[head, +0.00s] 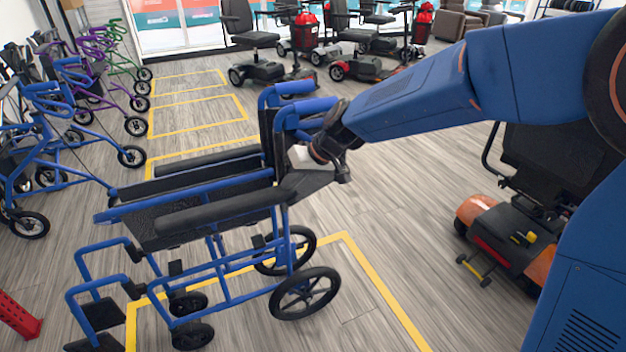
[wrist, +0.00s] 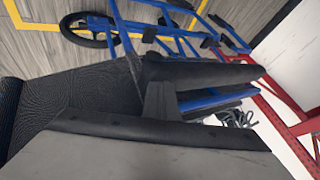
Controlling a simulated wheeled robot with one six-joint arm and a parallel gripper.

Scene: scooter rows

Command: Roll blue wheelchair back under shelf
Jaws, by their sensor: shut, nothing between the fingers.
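The blue wheelchair (head: 200,205) stands upright on the floor in the left middle of the head view, its footrests toward the lower left. It has blue tubing, black armrests and a black seat and back. My gripper (head: 322,160) is at the rear of its backrest, just below the push handles, and looks shut with nothing held. I cannot tell whether it touches the back. In the wrist view the wheelchair's dark fabric, an armrest and a wheel (wrist: 88,28) show close up. A red frame (wrist: 285,125) with white panels, possibly the shelf, stands at the right there.
A red perforated piece (head: 18,315) shows at the lower left. Yellow floor lines (head: 385,300) run beneath and beside the wheelchair. Rollators (head: 60,130) line the left, scooters (head: 262,70) the back. An orange scooter (head: 500,235) stands right. Floor behind the wheelchair is clear.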

